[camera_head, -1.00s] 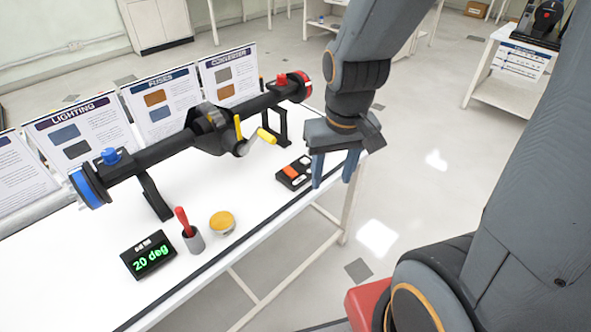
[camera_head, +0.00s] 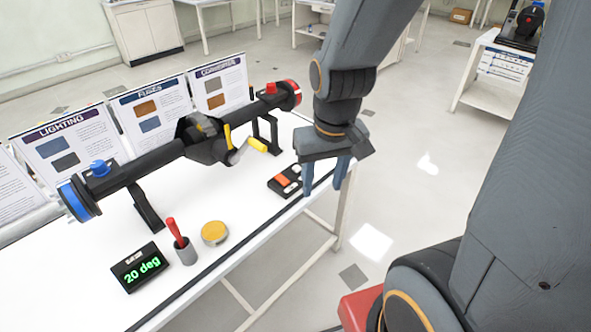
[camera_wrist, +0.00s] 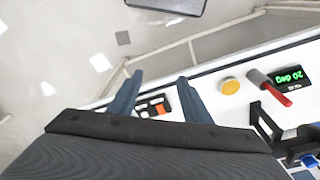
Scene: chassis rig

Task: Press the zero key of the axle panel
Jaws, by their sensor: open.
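The axle panel is a small black box (camera_head: 285,182) with an orange key (camera_head: 282,180) and at least one pale key, lying flat near the front edge of the white table. In the wrist view the panel (camera_wrist: 144,112) shows between my fingers, with orange and white keys. The labels are too small to read, so I cannot tell which key is zero. My gripper (camera_head: 323,190) is open and points down, just right of the panel in the head view. No finger visibly touches the panel. A black display (camera_head: 141,267) reads "20 deg" in green.
A black axle (camera_head: 150,160) with a yellow crank handle (camera_head: 257,146) stands on supports behind the panel. Upright posters (camera_head: 148,104) line the back. Open floor lies right.

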